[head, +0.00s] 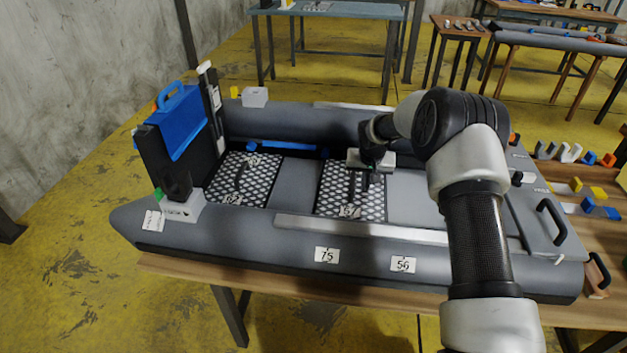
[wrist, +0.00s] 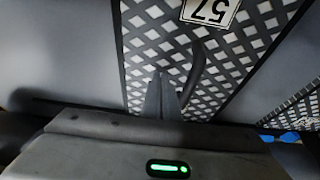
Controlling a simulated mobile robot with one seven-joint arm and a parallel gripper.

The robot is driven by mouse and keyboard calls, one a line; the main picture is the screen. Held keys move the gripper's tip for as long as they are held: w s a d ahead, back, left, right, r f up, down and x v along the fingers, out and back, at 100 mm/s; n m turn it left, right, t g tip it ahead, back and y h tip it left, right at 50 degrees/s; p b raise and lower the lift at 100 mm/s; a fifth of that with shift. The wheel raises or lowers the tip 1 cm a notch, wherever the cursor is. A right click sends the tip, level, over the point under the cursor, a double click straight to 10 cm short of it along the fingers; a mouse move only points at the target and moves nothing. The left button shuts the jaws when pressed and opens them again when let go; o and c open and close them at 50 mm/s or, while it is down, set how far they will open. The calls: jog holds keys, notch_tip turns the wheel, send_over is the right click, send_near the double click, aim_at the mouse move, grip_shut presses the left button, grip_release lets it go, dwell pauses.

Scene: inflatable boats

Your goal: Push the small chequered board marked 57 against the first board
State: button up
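The chequered board marked 57 (head: 335,200) lies flat in the inflatable boat, with a dark bar handle. In the wrist view its 57 label (wrist: 210,10) is at the top and its handle (wrist: 197,70) curves right of my fingers. The first chequered board (head: 262,187) lies farther left in the boat; a grey strip of floor separates the two. A corner of it shows at lower right in the wrist view (wrist: 300,108). My gripper (head: 367,180) is low over the 57 board, beside its handle. Its fingers (wrist: 160,95) look closed together with nothing between them; contact with the handle is unclear.
The boat's grey tubes (head: 180,235) enclose the boards. A black and blue box (head: 180,130) stands at the left end. Plates marked 75 (head: 327,255) and 56 (head: 403,264) are on the near tube. Grey floor (head: 290,185) between the boards is clear.

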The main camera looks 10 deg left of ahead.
aim_at(330, 186)
jog(key=a, duration=0.3)
jog(key=a+f+b, duration=0.1)
jog(key=a, duration=0.1)
jog(key=shift+s+a+f, duration=0.1)
jog(key=shift+s+a, duration=0.05)
jog(key=shift+s, duration=0.2)
jog(key=shift+a, duration=4.25)
jog(key=shift+d, duration=1.3)
jog(key=shift+w+d+r+p, duration=0.1)
jog(key=shift+r+p, duration=0.25)
jog(key=shift+r, duration=0.25)
notch_tip(330, 186, up, 8)
jog(key=p, duration=0.3)
jog(key=shift+w+a+r+p, duration=0.2)
jog(key=shift+p, duration=0.2)
